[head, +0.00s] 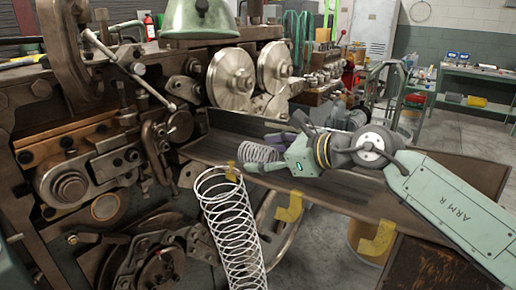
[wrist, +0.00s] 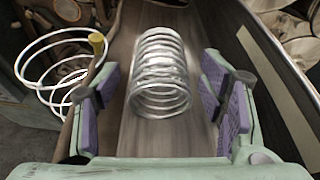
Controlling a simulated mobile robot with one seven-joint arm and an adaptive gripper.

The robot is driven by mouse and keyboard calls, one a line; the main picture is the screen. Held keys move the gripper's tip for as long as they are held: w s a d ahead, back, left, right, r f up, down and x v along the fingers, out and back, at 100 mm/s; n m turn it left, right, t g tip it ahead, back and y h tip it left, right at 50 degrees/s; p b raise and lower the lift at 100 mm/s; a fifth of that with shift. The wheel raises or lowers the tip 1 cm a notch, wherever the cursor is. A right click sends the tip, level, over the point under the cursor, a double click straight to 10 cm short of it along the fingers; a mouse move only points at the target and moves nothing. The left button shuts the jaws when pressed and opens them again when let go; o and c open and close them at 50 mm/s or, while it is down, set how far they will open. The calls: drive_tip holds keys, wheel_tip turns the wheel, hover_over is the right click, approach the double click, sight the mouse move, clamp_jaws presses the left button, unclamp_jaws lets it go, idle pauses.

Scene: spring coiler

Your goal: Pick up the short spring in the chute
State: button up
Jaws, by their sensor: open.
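The short spring (head: 262,153) is a silvery coil lying in the brown metal chute (head: 222,150). In the wrist view the short spring (wrist: 160,72) lies lengthwise in the middle of the chute (wrist: 150,140), ahead of and between my fingers. My gripper (head: 292,150) is at the chute, just to the right of the spring in the head view. In the wrist view my gripper (wrist: 163,92) is open, with purple pads on both sides and nothing between them touching the spring. The far end of the spring is clear of the fingers.
A long white spring (head: 230,230) hangs at the chute's near side by a yellow hook (head: 232,172); its coils (wrist: 62,65) show left of my left finger. The chute walls stand close on both sides.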

drive_tip(key=shift+w+a+f, duration=0.1)
drive_tip(key=shift+w+a, duration=0.05)
drive_tip(key=shift+c, duration=0.5)
drive_tip(key=c, duration=1.2)
drive_tip(key=shift+o, duration=0.2)
